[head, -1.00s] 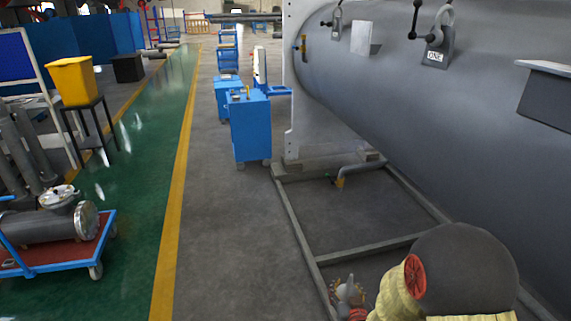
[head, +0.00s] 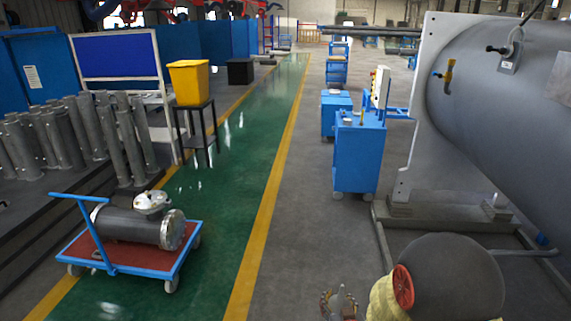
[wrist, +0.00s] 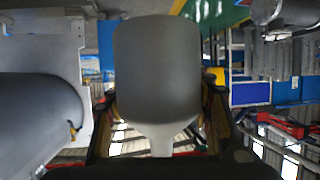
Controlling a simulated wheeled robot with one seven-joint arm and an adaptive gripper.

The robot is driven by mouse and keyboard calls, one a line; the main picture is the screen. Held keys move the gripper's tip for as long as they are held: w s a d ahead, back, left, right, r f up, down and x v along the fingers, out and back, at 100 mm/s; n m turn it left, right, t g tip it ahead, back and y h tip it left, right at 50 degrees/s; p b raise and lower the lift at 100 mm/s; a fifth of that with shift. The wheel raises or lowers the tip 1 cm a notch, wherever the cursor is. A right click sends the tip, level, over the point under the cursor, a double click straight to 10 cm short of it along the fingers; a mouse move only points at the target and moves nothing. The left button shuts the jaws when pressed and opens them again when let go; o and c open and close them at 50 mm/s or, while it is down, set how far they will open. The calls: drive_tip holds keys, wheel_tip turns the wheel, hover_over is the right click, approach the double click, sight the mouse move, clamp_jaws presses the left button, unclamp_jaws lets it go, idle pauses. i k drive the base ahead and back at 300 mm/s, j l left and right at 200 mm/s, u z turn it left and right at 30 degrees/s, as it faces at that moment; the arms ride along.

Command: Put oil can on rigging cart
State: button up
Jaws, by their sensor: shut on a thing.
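The oil can (wrist: 157,75) fills the middle of the wrist view as a plain grey body narrowing to a neck. My gripper (wrist: 160,112) is shut on it, one finger on each side. A flat blue-framed cart with a red deck (head: 77,251) stands at left on the green floor. A wheeled blue cabinet cart (head: 357,160) stands right of centre. I cannot tell which is the rigging cart.
A flanged grey vessel (head: 146,226) lies on the red deck, leaving bare deck around it. A large grey tank (head: 515,110) on a floor frame blocks the right. A yellow bin (head: 189,83) stands on a black stand.

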sight(357, 135)
drive_tip(key=i, duration=5.35)
drive_tip(key=i+j+z, duration=0.1)
drive_tip(key=i+z, duration=0.35)
drive_tip(key=i+j+z, duration=0.2)
drive_tip(key=i+z, duration=0.25)
drive_tip(key=i+j+z, duration=0.7)
drive_tip(key=j+z, duration=0.2)
drive_tip(key=i+j+z, duration=0.2)
drive_tip(key=j+z, duration=0.25)
drive_tip(key=j, duration=0.15)
drive_tip(key=i+j+z, duration=0.15)
drive_tip(key=j+z, duration=0.3)
drive_tip(key=j, duration=0.2)
